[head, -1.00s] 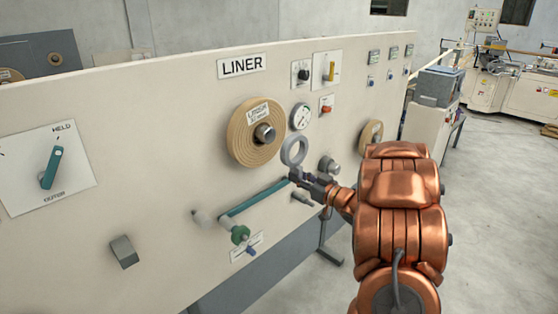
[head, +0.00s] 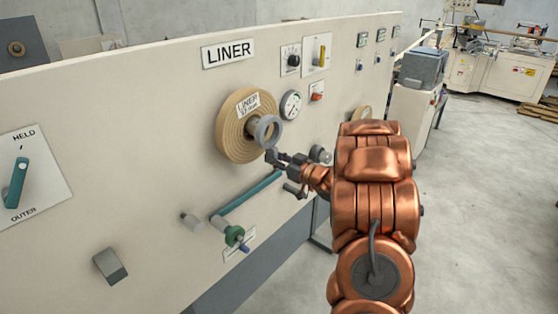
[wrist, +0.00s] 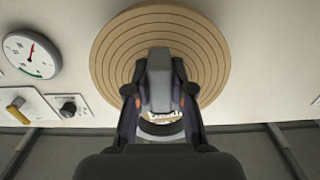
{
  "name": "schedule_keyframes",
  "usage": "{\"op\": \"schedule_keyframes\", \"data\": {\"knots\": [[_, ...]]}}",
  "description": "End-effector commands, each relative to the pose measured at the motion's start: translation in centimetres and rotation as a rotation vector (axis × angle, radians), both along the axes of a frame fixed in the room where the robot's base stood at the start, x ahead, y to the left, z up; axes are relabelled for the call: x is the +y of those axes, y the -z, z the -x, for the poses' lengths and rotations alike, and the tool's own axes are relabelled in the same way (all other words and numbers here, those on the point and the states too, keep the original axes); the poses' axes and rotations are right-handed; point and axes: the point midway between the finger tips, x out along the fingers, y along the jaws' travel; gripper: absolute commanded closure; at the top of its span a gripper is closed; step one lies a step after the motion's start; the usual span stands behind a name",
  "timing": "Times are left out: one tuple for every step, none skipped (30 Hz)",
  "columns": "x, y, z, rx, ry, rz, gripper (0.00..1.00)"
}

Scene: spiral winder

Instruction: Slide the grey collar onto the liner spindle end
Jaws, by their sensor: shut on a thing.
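The grey collar (head: 267,132) is a ring held upright at the tips of my gripper (head: 273,156). My gripper is shut on the collar's lower rim. The liner spindle end (head: 251,129) sticks out from the middle of the tan liner roll (head: 229,137). In the head view the collar overlaps the spindle end's front; I cannot tell whether it is in front of it or around its tip. In the wrist view my gripper (wrist: 160,98) has grey material between its fingers, before the roll (wrist: 212,50). The spindle end cannot be made out clearly there.
A pressure gauge (head: 290,105) sits on the panel right of the roll. Open floor lies to the right.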

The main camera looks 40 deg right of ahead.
Motion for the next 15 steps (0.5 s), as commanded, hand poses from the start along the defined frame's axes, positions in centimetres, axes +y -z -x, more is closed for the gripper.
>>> {"op": "schedule_keyframes", "data": {"knots": [[0.1, 0.0, -0.4, -0.001, -0.001, 0.001, 1.0], [0.2, 0.0, -0.6, -0.001, -0.002, 0.001, 1.0], [0.2, 0.0, -0.8, -0.001, -0.002, 0.001, 1.0], [0.2, 0.0, -1.0, -0.001, -0.001, 0.001, 1.0], [0.3, 0.0, -1.2, -0.001, -0.001, 0.001, 1.0], [0.3, 0.0, -1.4, -0.001, -0.001, 0.0, 1.0], [0.4, 0.0, -1.6, -0.001, -0.001, 0.0, 1.0], [0.4, 0.0, -1.7, -0.002, 0.0, 0.0, 1.0], [0.4, 0.0, -2.0, -0.002, 0.0, 0.0, 1.0], [0.5, -0.1, -2.2, -0.003, 0.0, -0.002, 1.0], [0.5, -0.1, -2.4, -0.003, 0.0, -0.002, 1.0], [0.5, -0.1, -2.6, -0.003, 0.001, -0.002, 1.0], [0.6, -0.1, -2.8, -0.003, 0.001, -0.002, 1.0], [0.6, -0.1, -3.0, -0.002, 0.001, -0.003, 1.0], [0.7, -0.1, -3.2, -0.002, 0.001, -0.003, 1.0]]}}
